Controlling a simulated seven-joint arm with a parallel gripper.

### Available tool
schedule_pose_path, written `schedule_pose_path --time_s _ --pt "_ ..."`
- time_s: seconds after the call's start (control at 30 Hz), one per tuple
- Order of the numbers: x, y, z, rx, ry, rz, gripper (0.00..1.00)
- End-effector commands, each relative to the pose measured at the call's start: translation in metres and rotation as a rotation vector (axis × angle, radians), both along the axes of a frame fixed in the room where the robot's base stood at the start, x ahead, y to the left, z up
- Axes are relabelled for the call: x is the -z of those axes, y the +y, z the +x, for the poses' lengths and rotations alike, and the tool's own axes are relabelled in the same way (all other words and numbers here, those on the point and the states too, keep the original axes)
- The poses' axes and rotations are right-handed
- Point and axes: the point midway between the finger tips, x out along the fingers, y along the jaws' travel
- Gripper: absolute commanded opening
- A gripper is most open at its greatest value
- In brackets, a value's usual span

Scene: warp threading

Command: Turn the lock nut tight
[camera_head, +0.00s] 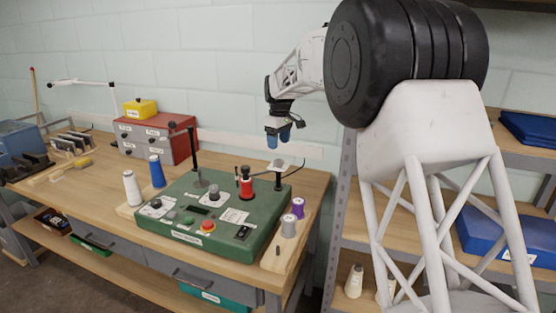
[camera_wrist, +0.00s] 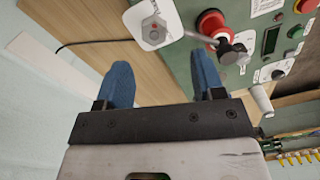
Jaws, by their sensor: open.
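A small grey nut-like piece (camera_wrist: 154,35), which looks like the lock nut, sits on a white labelled plate (camera_wrist: 147,16) in the wrist view. A thin rod runs from the plate toward a dark post. In the head view the white plate (camera_head: 283,164) is at the right back of the green machine (camera_head: 160,222); the nut is too small there to tell its tightness. My gripper (camera_head: 278,137) is open and empty, its blue fingertips above the plate. In the wrist view my gripper (camera_wrist: 163,75) has its fingers wide apart, with the nut beyond them, not touching.
A black post (camera_head: 194,150) rises further left. Grey and purple spools (camera_head: 298,207) stand on the right, white and blue ones on the left. A red drawer box (camera_head: 160,140) is at the back. Bench wood shows behind the machine.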

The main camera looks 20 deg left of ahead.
Motion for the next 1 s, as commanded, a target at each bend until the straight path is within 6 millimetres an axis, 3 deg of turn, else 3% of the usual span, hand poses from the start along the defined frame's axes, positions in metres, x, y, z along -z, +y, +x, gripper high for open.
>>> schedule_pose_path --time_s 0.17,0.63,1.0 --pt "0.001 0.006 0.009 -0.008 -0.015 -0.014 0.62" --pt "0.003 0.006 0.009 -0.009 -0.015 -0.015 0.62" --pt "0.035 0.006 0.009 -0.009 -0.015 -0.015 0.62"
